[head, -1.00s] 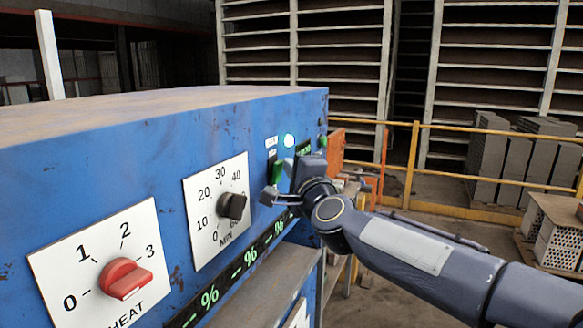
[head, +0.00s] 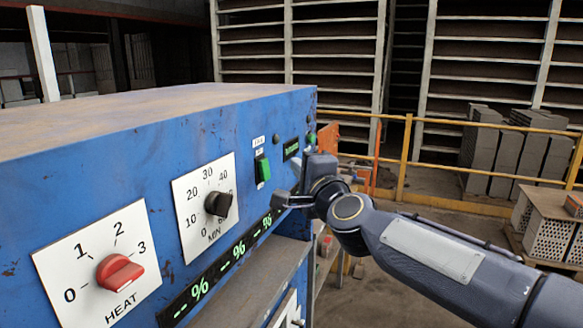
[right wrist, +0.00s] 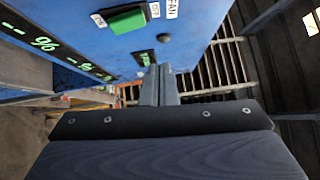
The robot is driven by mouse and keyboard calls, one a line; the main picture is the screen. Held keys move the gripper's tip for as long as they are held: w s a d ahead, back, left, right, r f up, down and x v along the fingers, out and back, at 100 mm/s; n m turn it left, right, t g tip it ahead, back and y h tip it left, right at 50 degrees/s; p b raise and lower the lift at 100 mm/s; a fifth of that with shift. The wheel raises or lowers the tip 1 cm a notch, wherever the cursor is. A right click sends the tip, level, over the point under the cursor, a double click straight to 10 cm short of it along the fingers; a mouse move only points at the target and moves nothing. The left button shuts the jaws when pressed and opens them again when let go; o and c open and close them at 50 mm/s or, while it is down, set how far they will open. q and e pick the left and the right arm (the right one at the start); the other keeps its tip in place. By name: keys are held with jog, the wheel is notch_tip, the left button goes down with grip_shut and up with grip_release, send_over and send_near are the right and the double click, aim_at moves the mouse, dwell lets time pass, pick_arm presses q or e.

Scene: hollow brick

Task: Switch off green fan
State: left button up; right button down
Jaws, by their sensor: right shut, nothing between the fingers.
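The green fan rocker switch (head: 262,168) sits on the blue panel, below a small white label; the lamp (head: 276,140) beside it is dark. The switch also shows at the top of the right wrist view (right wrist: 128,20), near a FAN label (right wrist: 172,8) and the dark lamp (right wrist: 163,38). My right gripper (head: 283,200) is shut and empty, to the right of and below the switch in the head view, apart from it. Its closed fingers (right wrist: 160,85) show in the right wrist view, with a clear gap to the switch. My left gripper is not in view.
The blue machine (head: 75,180) carries a red HEAT knob (head: 120,273), a black MIN timer knob (head: 218,203) and a strip of green percent readouts (head: 232,258). A green round button (head: 311,138) is near its far edge. A yellow railing (head: 404,160) stands behind.

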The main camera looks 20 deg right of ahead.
jog(key=s, duration=0.5)
jog(key=shift+s+a+r, duration=0.25)
jog(key=shift+s, duration=0.1)
jog(key=s+a+f+n+g+y, duration=0.2)
jog(key=s+f+n+g, duration=0.4)
jog(key=s+f+n, duration=0.3)
jog(key=s+a+f+n+g+y, duration=0.2)
jog(key=s+a+f+n+g, duration=0.2)
jog(key=s+f, duration=1.1)
notch_tip(320, 180, down, 6)
jog(key=n+g, duration=0.3)
jog(key=n, duration=0.1)
jog(key=shift+n+y, duration=0.4)
